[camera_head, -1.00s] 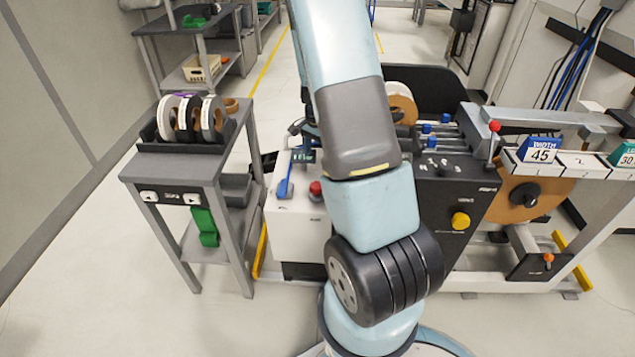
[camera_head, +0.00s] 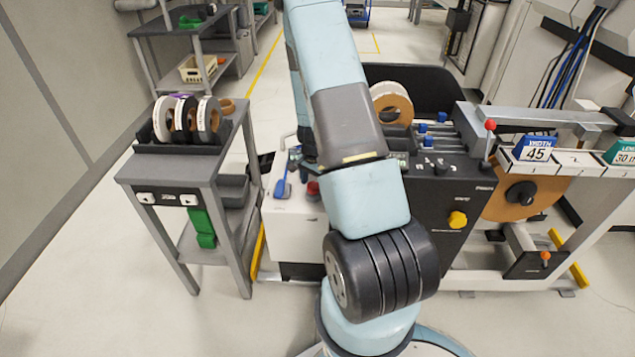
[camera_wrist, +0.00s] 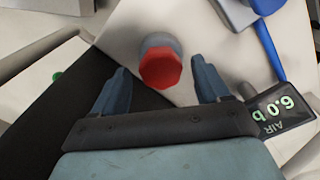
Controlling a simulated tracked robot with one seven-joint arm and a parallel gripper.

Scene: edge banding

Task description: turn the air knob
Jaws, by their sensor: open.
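The air knob is a red faceted cap on a grey stem. In the wrist view the red knob (camera_wrist: 160,68) lies midway between the fingers of my open gripper (camera_wrist: 162,85), with a gap on each side. In the head view the red knob (camera_head: 313,188) shows on the white box, partly covered by my arm. My gripper is mostly hidden there behind the arm. A dark display (camera_wrist: 278,110) reading "AIR 6.0 b" is right of the gripper in the wrist view.
A blue lever (camera_wrist: 268,48) is right of the knob, and it also shows in the head view (camera_head: 283,183). The white box (camera_head: 295,232) adjoins the dark machine panel with a yellow knob (camera_head: 457,219). A grey cart (camera_head: 170,170) with tape rolls stands left.

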